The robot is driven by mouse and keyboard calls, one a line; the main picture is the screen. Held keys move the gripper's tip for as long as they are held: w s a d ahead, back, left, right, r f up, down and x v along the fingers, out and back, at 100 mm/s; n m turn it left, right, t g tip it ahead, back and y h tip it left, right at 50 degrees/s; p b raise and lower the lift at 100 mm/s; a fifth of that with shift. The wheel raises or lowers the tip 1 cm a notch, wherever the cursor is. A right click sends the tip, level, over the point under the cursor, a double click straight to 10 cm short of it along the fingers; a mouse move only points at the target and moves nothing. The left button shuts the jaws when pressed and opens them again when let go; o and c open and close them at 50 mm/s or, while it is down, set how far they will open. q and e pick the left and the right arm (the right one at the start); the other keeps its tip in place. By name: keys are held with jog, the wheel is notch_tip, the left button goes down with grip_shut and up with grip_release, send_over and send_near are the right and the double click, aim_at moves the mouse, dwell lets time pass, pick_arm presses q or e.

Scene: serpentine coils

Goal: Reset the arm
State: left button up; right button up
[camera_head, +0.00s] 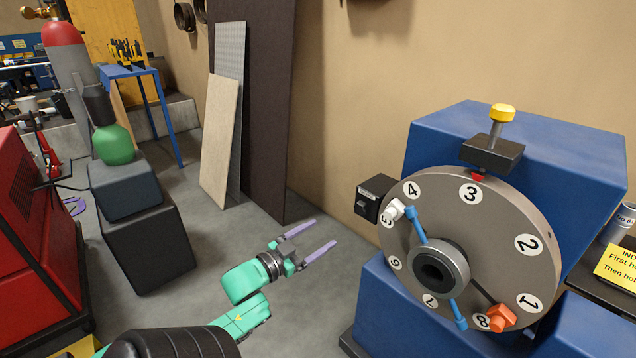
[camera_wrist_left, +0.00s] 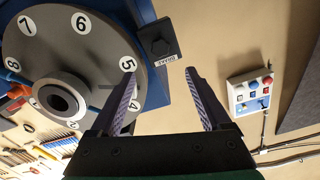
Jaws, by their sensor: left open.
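My left arm is green and comes in from the bottom left of the head view. Its gripper (camera_head: 318,234) is open and empty, with two purple fingers apart, over the grey floor to the left of the blue machine (camera_head: 520,140). In the left wrist view the open fingers (camera_wrist_left: 160,95) show with nothing between them, and the grey numbered dial (camera_wrist_left: 95,45) lies behind and left of them. My right gripper is in neither view.
The numbered dial (camera_head: 490,215) has blue rods, a white knob and an orange knob (camera_head: 501,318). A yellow-topped pin (camera_head: 502,113) stands above it. Boards (camera_head: 220,140) lean on the wall. Black boxes (camera_head: 145,245) and a red machine (camera_head: 30,250) stand left. Floor around the gripper is clear.

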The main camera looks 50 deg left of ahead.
pick_arm(q)
jog(key=s+f+n+g+y+p, duration=0.15)
jog(key=s+f+g, duration=0.3)
jog(key=f, duration=0.95)
jog(key=s+f+n+g+y+p, duration=0.15)
jog(key=s+f+g, duration=0.35)
jog(key=f, duration=1)
jog(key=s+d+f+m+g+h+p, duration=0.1)
jog(key=s+d+f+g, duration=0.2)
jog(key=s+d+f, duration=0.5)
jog(key=s+d+f+m+g+h+p, duration=0.1)
jog(key=s+d+f+g, duration=0.3)
jog(key=s+d+f, duration=0.4)
jog(key=s+d+h, duration=0.1)
jog(key=s+d, duration=0.1)
jog(key=s, duration=0.3)
jog(key=shift+s+f+m+p, duration=0.2)
jog(key=shift+m+p, duration=0.1)
jog(key=shift+p, duration=0.1)
